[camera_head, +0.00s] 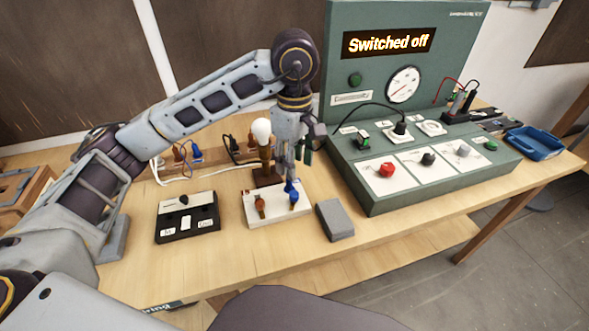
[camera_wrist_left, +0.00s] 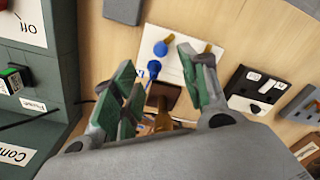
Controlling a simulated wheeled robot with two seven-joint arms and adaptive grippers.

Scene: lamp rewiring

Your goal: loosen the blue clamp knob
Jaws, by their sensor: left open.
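The blue clamp knob (camera_head: 294,197) sits on the right of a white terminal block (camera_head: 275,216), with a brown-orange knob (camera_head: 260,203) to its left. In the left wrist view two blue parts show close together, a rounder blue knob (camera_wrist_left: 160,48) and another blue piece (camera_wrist_left: 153,69); I cannot tell if they are one fitting. My left gripper (camera_head: 300,158) points down above the block, behind the knob. In the left wrist view the gripper (camera_wrist_left: 157,68) is open, its green-padded fingers apart with the blue parts in line between them. No contact shows. My right gripper is not in view.
A lamp bulb (camera_head: 262,132) on a wooden stand is close beside the gripper. A black switch box (camera_head: 187,217) is at left and a grey block (camera_head: 335,219) at right. The green control panel (camera_head: 375,185) reads "Switched off". A blue tray (camera_head: 535,143) lies far right.

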